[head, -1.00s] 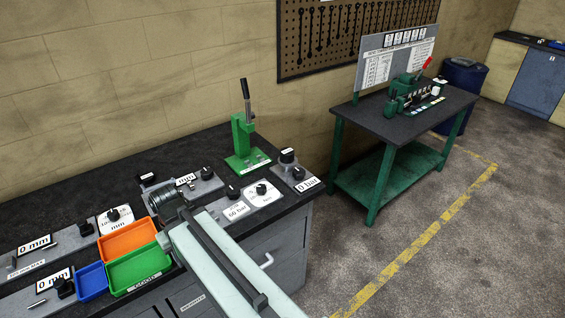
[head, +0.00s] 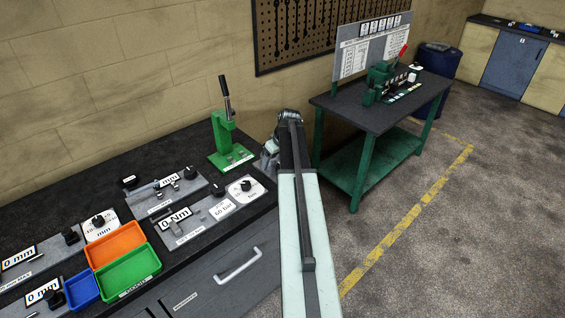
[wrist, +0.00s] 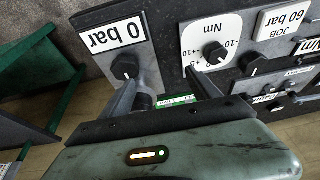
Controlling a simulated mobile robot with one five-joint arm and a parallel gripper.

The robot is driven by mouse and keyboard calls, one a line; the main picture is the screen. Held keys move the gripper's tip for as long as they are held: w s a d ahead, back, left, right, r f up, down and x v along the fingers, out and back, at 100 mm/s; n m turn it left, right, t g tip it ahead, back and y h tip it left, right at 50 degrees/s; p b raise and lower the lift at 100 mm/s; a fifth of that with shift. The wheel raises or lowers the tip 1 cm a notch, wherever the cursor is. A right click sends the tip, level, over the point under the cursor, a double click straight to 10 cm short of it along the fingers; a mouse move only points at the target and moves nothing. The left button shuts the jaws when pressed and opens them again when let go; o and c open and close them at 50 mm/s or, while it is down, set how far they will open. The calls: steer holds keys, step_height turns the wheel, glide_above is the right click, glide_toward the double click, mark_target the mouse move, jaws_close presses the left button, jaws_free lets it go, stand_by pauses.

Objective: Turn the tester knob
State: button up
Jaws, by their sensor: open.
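The tester is a grey box with a "0 bar" display (wrist: 112,32) and a black knob (wrist: 125,66), seen at upper left in the wrist view. My gripper (wrist: 165,82) is open. Its left finger is close to the knob in the picture, and the knob is not between the fingers. Whether the finger touches the knob I cannot tell. In the head view my arm reaches over the right end of the dark bench (head: 185,150). The tester's display and knob cannot be made out there, beside my arm's far end.
A green hand press (head: 228,140) stands at the back of the bench. A white dial plate with a black knob (wrist: 214,52) is right of the tester. Orange (head: 115,243) and green trays sit at left. A green-legged table (head: 340,108) stands right, with open floor before it.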

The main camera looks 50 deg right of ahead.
steer(key=s+d, duration=0.2)
steer(key=d, duration=0.5)
steer(key=shift+t, duration=0.3)
steer(key=b+x, duration=0.7)
steer(key=shift+a+f, duration=0.1)
steer(key=shift+f, duration=0.05)
steer(key=c, duration=1.2)
steer(key=shift+a, duration=0.2)
steer(key=shift+c, duration=0.8)
steer(key=shift+d, duration=0.15)
